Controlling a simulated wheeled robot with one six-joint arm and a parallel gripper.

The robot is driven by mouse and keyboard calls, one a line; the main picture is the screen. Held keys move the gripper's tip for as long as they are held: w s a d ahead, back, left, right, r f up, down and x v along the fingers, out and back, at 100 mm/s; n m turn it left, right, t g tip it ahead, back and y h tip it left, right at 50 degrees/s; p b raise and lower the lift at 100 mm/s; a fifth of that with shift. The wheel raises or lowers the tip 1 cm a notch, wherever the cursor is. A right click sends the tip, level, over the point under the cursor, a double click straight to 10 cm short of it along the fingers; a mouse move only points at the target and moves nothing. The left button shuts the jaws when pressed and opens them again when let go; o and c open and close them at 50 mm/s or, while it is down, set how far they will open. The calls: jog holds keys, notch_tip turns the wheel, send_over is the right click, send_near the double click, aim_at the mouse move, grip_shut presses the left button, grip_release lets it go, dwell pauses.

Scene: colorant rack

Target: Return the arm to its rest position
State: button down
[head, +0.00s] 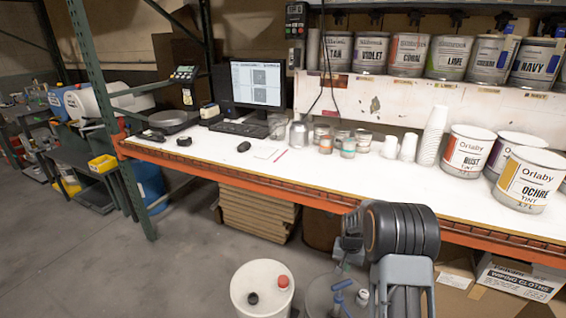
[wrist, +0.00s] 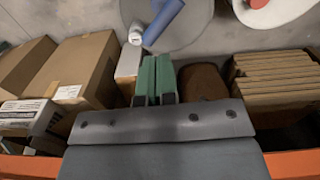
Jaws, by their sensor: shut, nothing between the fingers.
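My arm (head: 400,245) is folded low in front of the workbench in the head view, at the lower right of the middle. In the wrist view my gripper (wrist: 156,62) shows as two green fingers side by side, closed together with nothing held between them. They point down toward the floor area in front of the bench, near a grey drum lid (wrist: 202,32) with a blue handle (wrist: 165,20). The fingers appear apart from these things. In the head view the gripper is mostly hidden by my arm.
The white bench top (head: 215,150) with its orange front edge (head: 230,173) runs behind my arm. A white drum (head: 262,290) stands at its left. Cardboard boxes (wrist: 85,65) lie under the bench. Paint cans, including Ochre (head: 530,182), stand on the bench. Open floor (head: 130,270) is at left.

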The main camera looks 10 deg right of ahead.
jog(key=s+a+r+n+t+p, duration=0.2)
jog(key=s+a+r, duration=0.3)
jog(key=s+r, duration=0.6)
jog(key=s+a+r+n+t+p, duration=0.1)
jog(key=s+a+r+n+p, duration=0.2)
jog(key=s+r, duration=0.8)
notch_tip(320, 180, up, 4)
jog(key=a, duration=0.2)
jog(key=shift+a+f+n+t, duration=0.2)
jog(key=shift+a+n+t, duration=0.1)
jog(key=shift+a+t, duration=0.1)
